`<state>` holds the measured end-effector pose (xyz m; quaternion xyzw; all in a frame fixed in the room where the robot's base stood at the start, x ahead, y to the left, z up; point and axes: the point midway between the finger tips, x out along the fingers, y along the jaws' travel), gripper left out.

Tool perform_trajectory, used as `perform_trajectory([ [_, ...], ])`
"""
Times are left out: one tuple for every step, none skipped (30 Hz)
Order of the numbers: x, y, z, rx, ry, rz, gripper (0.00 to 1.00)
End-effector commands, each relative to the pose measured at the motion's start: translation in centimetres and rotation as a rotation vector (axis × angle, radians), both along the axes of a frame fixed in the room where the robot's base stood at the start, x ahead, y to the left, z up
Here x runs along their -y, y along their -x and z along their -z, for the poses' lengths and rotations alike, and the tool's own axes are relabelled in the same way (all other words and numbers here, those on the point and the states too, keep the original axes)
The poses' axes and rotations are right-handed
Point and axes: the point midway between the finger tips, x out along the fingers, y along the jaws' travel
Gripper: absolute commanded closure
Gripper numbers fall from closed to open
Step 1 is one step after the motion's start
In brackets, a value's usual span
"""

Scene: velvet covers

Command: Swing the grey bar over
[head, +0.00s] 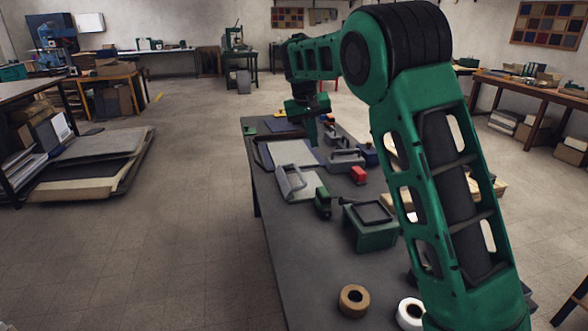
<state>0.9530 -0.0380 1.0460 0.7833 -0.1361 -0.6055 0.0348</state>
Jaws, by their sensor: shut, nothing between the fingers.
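A grey bar (290,182) with a looped, handle-like shape stands tilted at the left edge of a light grey plate (303,192) on the dark worktable. A second grey piece like a handle (346,156) stands farther back and to the right; I cannot tell from this view which of the two is the task's bar. My gripper (312,142) points down over the far part of the table, beyond the looped bar and left of the second grey piece. It is shut and empty, and appears apart from both. Its fingertips are small and dark here.
Tape rolls (353,301) lie at the near end. My arm hides the table's right side. The near left tabletop is clear.

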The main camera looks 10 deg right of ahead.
Motion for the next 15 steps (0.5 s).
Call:
perform_trajectory([
  [-2.3,-1.7,0.7,0.009,0.013,-0.027,1.0],
  [-3.3,-2.6,0.9,0.016,0.019,-0.039,1.0],
  [-4.6,-3.5,1.2,0.024,0.026,-0.054,1.0],
  [-5.5,-4.1,1.4,0.028,0.03,-0.063,1.0],
  [-6.2,-4.5,1.6,0.033,0.034,-0.072,1.0],
  [-7.2,-5.1,1.8,0.039,0.038,-0.082,1.0],
  [-7.7,-5.4,2.0,0.041,0.04,-0.088,1.0],
  [-8.1,-5.7,2.1,0.044,0.043,-0.092,1.0],
  [-8.6,-6.0,2.2,0.047,0.045,-0.097,1.0],
  [-8.8,-6.1,2.3,0.049,0.046,-0.1,1.0],
  [-9.0,-6.2,2.4,0.05,0.046,-0.102,1.0],
  [-9.1,-6.4,2.7,0.05,0.047,-0.103,1.0],
  [-9.0,-6.5,2.9,0.05,0.048,-0.104,1.0],
  [-8.9,-6.5,3.1,0.05,0.048,-0.104,1.0],
  [-8.8,-6.6,3.5,0.049,0.048,-0.103,1.0],
])
